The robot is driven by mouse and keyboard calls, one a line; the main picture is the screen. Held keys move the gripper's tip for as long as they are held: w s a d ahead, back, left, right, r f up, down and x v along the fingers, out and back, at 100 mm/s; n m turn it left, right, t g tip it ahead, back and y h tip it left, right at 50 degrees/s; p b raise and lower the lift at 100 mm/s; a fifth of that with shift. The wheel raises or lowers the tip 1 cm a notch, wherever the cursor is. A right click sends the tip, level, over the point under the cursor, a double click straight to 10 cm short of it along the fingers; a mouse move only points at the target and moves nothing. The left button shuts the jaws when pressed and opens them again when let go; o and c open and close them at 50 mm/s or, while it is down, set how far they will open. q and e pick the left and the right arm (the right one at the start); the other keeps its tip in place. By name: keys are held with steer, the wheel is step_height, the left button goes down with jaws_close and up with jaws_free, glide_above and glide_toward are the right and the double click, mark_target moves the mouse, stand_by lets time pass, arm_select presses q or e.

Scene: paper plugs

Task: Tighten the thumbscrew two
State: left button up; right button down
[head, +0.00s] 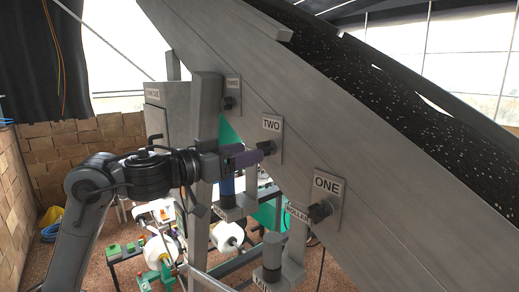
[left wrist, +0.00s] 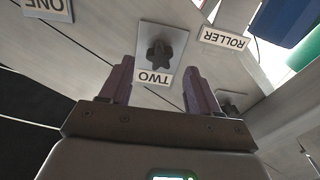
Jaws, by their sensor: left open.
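Thumbscrew two (head: 268,147) is a dark knob on a grey plate under a "TWO" label (head: 271,124), on the side of the sloping grey conveyor frame. In the left wrist view the thumbscrew (left wrist: 158,52) is a dark lobed knob, with its label upside down. My left gripper (head: 252,157) has purple fingers reaching close to the knob from the left. In the left wrist view the gripper (left wrist: 157,72) is open, with one finger on each side of the knob's plate and gaps to the knob. My right gripper is not in view.
Thumbscrew one (head: 319,211) is lower right and thumbscrew three (head: 229,103) is upper left on the same frame. A "ROLLER" plate (left wrist: 224,39) lies beside plate two. Grey posts (head: 204,145) stand below the frame. A dark speckled belt (head: 390,95) runs above.

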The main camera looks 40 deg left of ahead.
mark_target(264, 148)
arm_select(q)
steer(key=shift+x, duration=1.95)
steer(key=c, duration=0.9)
steer(key=shift+c, duration=0.6)
